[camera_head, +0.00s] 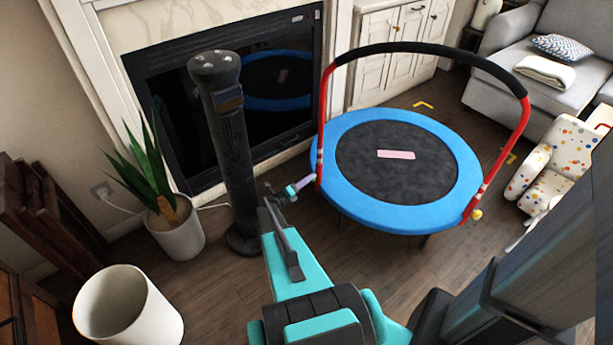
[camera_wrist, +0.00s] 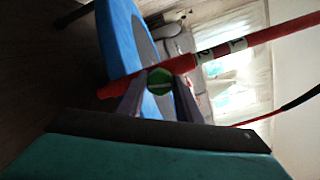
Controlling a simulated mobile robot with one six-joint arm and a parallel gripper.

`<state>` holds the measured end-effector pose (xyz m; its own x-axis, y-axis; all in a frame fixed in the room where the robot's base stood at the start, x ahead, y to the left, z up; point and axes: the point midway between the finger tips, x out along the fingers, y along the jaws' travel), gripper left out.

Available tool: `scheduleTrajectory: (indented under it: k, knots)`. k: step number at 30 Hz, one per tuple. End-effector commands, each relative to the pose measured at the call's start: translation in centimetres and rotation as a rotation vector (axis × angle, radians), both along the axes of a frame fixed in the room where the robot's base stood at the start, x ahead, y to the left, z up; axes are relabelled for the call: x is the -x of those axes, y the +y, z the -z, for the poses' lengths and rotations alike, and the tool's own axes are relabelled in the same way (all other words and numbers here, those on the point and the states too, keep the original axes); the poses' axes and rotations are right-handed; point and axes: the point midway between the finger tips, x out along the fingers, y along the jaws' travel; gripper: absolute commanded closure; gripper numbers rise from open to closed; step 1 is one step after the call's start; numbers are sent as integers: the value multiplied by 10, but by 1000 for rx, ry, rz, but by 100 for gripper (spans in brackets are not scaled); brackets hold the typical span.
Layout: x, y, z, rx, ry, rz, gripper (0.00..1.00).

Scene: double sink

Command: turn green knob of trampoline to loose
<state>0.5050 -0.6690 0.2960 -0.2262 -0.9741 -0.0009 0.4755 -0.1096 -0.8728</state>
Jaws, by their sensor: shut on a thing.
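The trampoline (camera_head: 447,212) has a blue rim, a black mat and a red handlebar frame (camera_head: 322,120) with black padding on top. In the wrist view, the green knob (camera_wrist: 160,82) sits on the red tube (camera_wrist: 205,57) between my gripper's two fingers. My gripper (camera_wrist: 160,90) is shut on this knob. In the head view, my gripper (camera_head: 308,182) is at the lower end of the left red post, and the green knob is hidden there.
A black tower fan (camera_head: 229,150) stands close to the left of my arm. A potted plant (camera_head: 174,228) and a white bin (camera_head: 128,310) are farther left. A yellow knob (camera_head: 477,214) is on the right post.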

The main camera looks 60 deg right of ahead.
Motion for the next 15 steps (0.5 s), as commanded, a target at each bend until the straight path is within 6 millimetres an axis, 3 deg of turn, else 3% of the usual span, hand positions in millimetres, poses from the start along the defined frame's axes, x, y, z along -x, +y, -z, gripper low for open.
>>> scheduleTrajectory:
  k: [15]
  knots:
    - [4, -1, -3, -54, 247, 8, 91]
